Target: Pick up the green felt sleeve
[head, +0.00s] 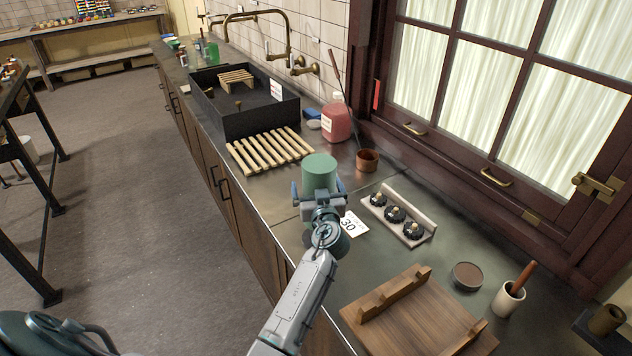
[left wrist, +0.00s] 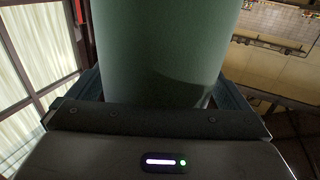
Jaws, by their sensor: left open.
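The green felt sleeve (head: 320,170) is a plain green cylinder above the counter in the middle of the head view. My left gripper (head: 318,189) is open, with its fingers on either side of the sleeve. In the left wrist view the sleeve (left wrist: 165,50) fills the middle, close in front of the palm, with a finger low on each side. Whether the fingers touch it is hard to tell. The sleeve's lower part is hidden behind the gripper in the head view, so I cannot see what it rests on. My right gripper is not in view.
A wooden slatted rack (head: 268,151) lies just behind, before the black sink (head: 262,116). A copper cup (head: 367,160), a pink jug (head: 337,122) and a tray of black knobs (head: 397,216) stand to the right. A number card (head: 354,224) and a wooden board (head: 415,322) lie nearer.

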